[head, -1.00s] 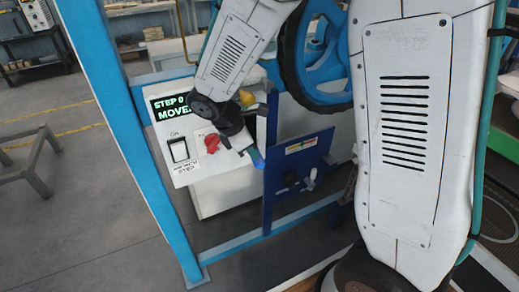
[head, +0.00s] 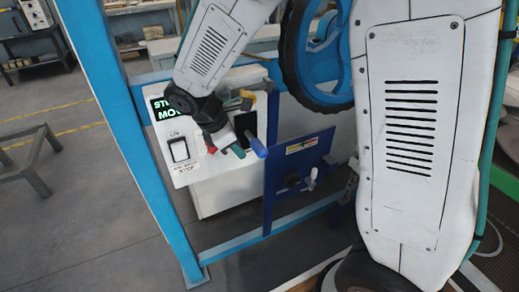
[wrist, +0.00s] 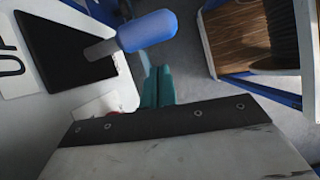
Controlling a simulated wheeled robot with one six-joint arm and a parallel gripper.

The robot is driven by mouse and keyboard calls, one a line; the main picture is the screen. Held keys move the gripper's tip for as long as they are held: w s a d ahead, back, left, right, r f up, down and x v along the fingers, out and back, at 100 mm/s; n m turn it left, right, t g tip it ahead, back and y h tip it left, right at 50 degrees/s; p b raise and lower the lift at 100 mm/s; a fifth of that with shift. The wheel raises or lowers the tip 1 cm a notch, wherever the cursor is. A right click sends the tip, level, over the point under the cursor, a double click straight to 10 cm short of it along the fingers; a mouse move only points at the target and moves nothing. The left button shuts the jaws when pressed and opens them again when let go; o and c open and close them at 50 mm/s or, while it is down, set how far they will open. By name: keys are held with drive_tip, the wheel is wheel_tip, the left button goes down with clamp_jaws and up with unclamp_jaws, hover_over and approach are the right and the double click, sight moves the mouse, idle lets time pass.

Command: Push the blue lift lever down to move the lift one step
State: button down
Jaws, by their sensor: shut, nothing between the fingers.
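The blue lift lever (head: 257,145) sticks out from a dark slot on the white control panel (head: 183,172). In the wrist view the blue lever (wrist: 148,30) is at the top, with its grey shaft coming out of the black slot (wrist: 62,48). My gripper (head: 239,153) is shut and empty, its teal fingertips just left of and below the lever's handle. In the wrist view the shut fingers (wrist: 158,87) lie below the handle, with a visible gap between them. The screen (head: 164,108) is partly hidden by my arm.
A red knob (head: 211,149) is mostly hidden behind my gripper. A blue plate (head: 298,170) with small handles stands right of the lever. A blue frame post (head: 130,130) rises on the left, and a blue wheel (head: 315,55) is behind.

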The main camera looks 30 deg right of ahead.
drive_tip(key=v, duration=0.5)
drive_tip(key=shift+s+a+r, duration=0.1)
drive_tip(key=shift+r, duration=0.05)
idle(0.3)
drive_tip(key=s+d+r+m+t+y, duration=0.1)
drive_tip(key=s+d+r+m, duration=0.3)
drive_tip(key=s+m, duration=0.4)
drive_tip(key=s+d+r+m+t+y, duration=0.1)
drive_tip(key=s+d+r+m+y, duration=0.3)
drive_tip(key=s+m, duration=0.4)
drive_tip(key=s+d+r, duration=0.1)
drive_tip(key=s, duration=0.5)
drive_tip(key=shift+s+d+r+m, duration=0.15)
drive_tip(key=shift+s+d+m, duration=0.15)
drive_tip(key=shift+d+m, duration=0.1)
idle(1.1)
